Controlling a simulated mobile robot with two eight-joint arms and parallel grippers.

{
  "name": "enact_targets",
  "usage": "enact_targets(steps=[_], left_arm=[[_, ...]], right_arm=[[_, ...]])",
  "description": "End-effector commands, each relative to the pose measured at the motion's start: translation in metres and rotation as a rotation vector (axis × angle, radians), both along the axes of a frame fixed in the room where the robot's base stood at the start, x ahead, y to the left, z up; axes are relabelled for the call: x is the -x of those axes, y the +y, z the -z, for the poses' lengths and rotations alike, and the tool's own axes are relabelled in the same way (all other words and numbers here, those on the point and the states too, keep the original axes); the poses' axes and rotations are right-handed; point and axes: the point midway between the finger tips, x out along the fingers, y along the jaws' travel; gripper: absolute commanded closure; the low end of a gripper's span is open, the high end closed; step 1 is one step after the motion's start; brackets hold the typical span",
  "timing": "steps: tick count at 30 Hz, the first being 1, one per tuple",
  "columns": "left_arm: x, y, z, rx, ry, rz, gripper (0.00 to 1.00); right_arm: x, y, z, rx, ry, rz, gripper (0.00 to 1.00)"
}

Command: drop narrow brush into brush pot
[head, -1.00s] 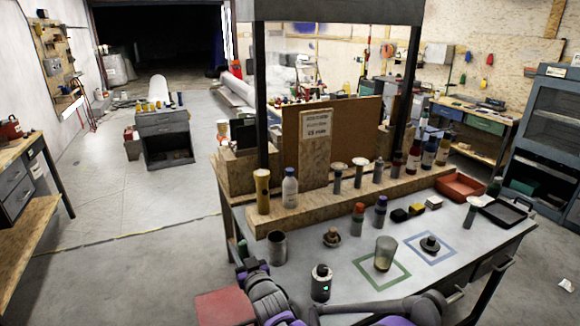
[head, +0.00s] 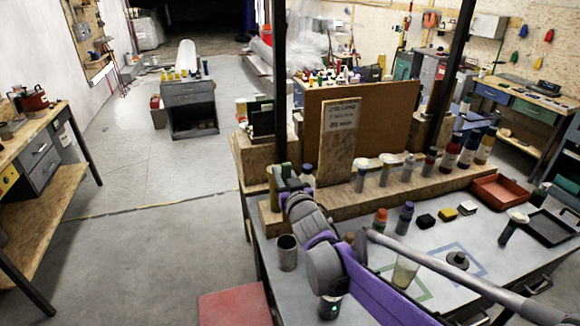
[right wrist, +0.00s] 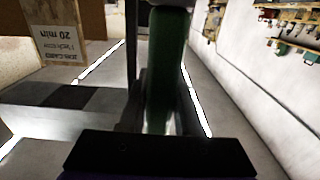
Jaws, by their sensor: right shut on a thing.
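The narrow brush shows as a green handle (right wrist: 166,70) standing upright between my fingers in the right wrist view. Its green tip (head: 286,170) shows small in the head view. The brush pot looks to be the grey open-topped cylinder (head: 287,253) on the table's left end. It stands upright, lower in the picture than the gripper and apart from it. The lower end of the brush is hidden. My left gripper is not in view.
A wooden ledge (head: 340,197) with several bottles runs along the table's back. A glass beaker (head: 405,272) and a dark bottle (head: 329,306) stand near my arm. A red stool-like block (head: 235,307) is below the table's left edge.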

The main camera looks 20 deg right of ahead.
Motion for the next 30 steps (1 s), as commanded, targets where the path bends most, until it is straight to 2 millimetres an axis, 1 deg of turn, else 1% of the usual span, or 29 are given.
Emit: enact_targets(steps=[5,8,20,30], left_arm=[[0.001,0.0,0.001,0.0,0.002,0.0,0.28],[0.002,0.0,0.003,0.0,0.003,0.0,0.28],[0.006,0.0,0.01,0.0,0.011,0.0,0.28],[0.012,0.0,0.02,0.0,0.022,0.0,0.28]], right_arm=[[0.0,0.0,0.008,0.0,0.001,0.0,1.0],[0.0,0.0,0.017,-0.001,0.001,0.0,1.0],[0.001,0.0,0.065,-0.001,0.001,0.0,1.0],[0.001,0.0,0.107,0.0,0.002,0.0,1.0]])
